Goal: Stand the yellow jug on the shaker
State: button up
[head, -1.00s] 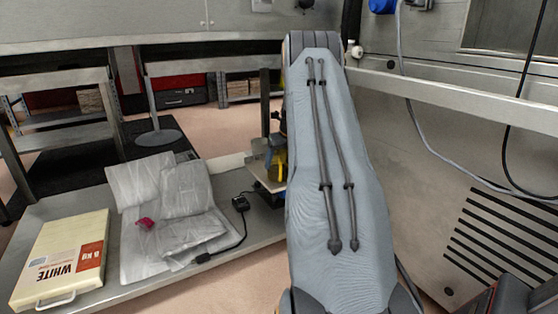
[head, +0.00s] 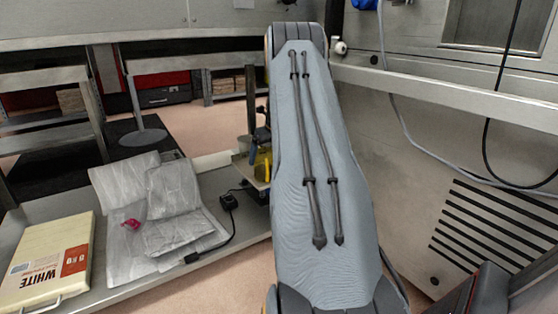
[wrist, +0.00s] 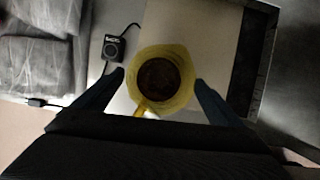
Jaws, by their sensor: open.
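The yellow jug (wrist: 162,62) is seen from above in the wrist view, with a dark inside and its handle toward the bottom of the picture. It stands over a pale flat plate (wrist: 203,30), which appears to be the shaker's top. In the head view the jug (head: 264,166) is partly hidden by my arm, at the edge of the plate (head: 244,172). My gripper (wrist: 160,78) is open, with one blue finger on each side of the jug and gaps visible between. I cannot tell the finger height against the jug.
A small black box with a cable (head: 229,201) sits left of the plate on the metal bench. Crumpled grey sheets (head: 172,218) with a pink item (head: 131,224) and a white-labelled package (head: 45,262) lie further left. A metal cabinet wall (head: 400,170) stands close on the right.

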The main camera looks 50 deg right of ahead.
jog(key=s+a+r+p, duration=0.1)
jog(key=s+r+p, duration=0.1)
jog(key=s, duration=0.4)
jog(key=s+a+r+p, duration=0.1)
jog(key=s+r+p, duration=0.1)
jog(key=s+p, duration=0.2)
jog(key=s, duration=0.3)
jog(key=shift+s+a+p, duration=0.25)
jog(key=shift+s+p, duration=0.05)
jog(key=shift+p, duration=0.1)
